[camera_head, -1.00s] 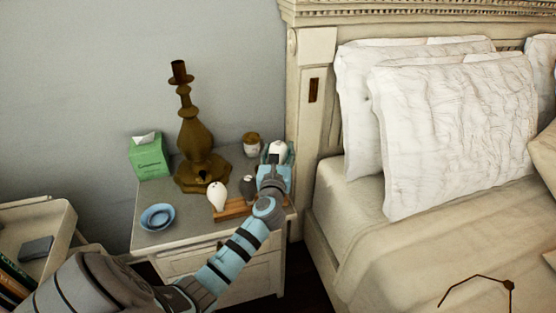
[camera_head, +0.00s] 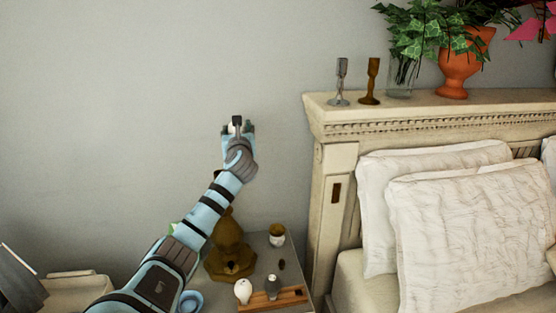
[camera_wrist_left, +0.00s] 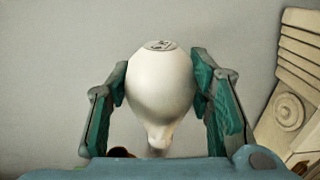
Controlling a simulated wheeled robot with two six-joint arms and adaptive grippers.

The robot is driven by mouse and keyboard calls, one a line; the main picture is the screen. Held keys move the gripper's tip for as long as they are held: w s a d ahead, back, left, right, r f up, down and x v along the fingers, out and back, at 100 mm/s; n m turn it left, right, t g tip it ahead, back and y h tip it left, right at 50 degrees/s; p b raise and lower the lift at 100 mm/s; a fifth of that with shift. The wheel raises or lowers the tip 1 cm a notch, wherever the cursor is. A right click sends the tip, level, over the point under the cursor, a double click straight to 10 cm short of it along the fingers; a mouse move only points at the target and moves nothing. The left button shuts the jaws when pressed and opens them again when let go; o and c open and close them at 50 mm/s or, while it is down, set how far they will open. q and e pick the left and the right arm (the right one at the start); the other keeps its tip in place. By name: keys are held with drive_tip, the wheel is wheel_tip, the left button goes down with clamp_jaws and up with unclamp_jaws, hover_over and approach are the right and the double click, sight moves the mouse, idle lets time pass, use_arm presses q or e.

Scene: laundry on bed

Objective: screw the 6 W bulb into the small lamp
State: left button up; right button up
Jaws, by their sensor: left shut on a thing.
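My left gripper (camera_head: 238,128) is shut on a white bulb (camera_wrist_left: 160,85), raised above the nightstand in front of the wall. In the left wrist view the bulb sits between both fingers, its rounded end with a small unreadable print facing up in the picture. The brown lamp (camera_head: 230,250) stands upright on the nightstand, below the gripper; my arm hides its upper part and socket. A sliver of something brown shows low in the left wrist view, perhaps the lamp's top. My right gripper is not in view.
A wooden holder (camera_head: 290,298) on the nightstand (camera_head: 262,260) carries another white bulb (camera_head: 243,290) and a grey bulb (camera_head: 272,286). A small jar (camera_head: 277,235) stands behind. A blue dish (camera_head: 190,301) is partly behind my arm. The headboard (camera_head: 325,180) rises at right.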

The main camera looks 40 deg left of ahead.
use_arm(q)
drive_tip(key=s+a+f+n+g+y, duration=0.1)
drive_tip(key=s+a+g, duration=0.1)
drive_tip(key=s+a, duration=0.2)
drive_tip(key=shift+a+n, duration=0.4)
drive_tip(key=shift+a, duration=0.75)
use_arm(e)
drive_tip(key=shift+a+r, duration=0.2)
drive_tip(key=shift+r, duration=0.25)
use_arm(q)
wheel_tip(320, 180, down, 6)
drive_tip(key=b, duration=0.1)
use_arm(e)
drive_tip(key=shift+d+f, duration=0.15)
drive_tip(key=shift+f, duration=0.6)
use_arm(q)
drive_tip(key=shift+f+b, duration=0.3)
drive_tip(key=shift+b, duration=0.05)
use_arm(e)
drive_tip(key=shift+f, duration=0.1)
